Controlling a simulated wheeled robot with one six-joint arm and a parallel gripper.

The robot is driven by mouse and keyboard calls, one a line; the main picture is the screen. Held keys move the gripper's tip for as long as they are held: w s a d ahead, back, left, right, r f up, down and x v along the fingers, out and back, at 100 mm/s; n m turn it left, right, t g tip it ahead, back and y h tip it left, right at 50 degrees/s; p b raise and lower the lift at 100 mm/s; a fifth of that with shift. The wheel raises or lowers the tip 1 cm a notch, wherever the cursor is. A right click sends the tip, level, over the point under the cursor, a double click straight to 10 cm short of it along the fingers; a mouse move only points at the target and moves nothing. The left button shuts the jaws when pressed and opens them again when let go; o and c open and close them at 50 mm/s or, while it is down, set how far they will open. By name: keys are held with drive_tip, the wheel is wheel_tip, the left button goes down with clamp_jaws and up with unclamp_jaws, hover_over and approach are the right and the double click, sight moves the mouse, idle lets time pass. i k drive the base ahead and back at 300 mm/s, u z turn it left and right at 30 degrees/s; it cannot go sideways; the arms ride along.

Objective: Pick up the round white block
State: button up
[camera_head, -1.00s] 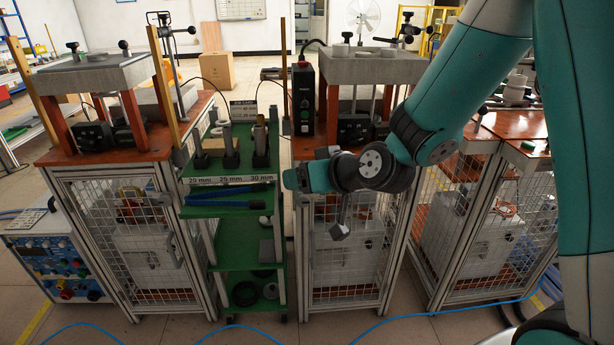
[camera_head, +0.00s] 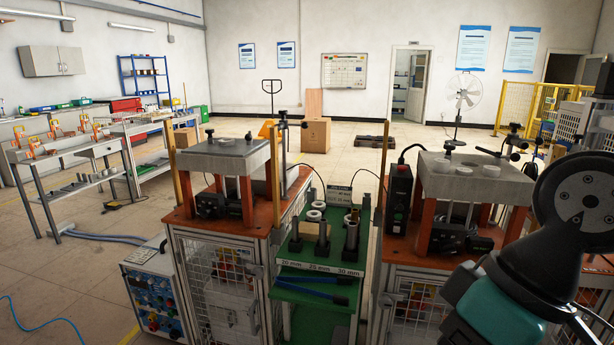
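Several small round white pieces are in view, and I cannot tell which one is the named block. Low round white pieces (camera_head: 490,171) lie on the grey top plate of the right press (camera_head: 440,188). Another pale round piece (camera_head: 226,142) lies on the left press top (camera_head: 240,160). White rings (camera_head: 314,215) stand on the green rack between the presses. My dark and teal wrist is at the lower right, in front of the right press. Grey parts at the lower right edge may be my gripper (camera_head: 588,325); its fingers are not clear and its opening cannot be made out.
The green rack (camera_head: 345,262) holds dark posts and blue-handled tools. A black control box (camera_head: 398,195) stands on the right press bench. A blue control cabinet (camera_head: 155,300) stands at the left. Open floor lies at the left and behind the presses.

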sight(464, 171)
drive_tip(key=z, duration=0.6)
drive_tip(key=i, duration=1.45)
drive_tip(key=u, duration=0.05)
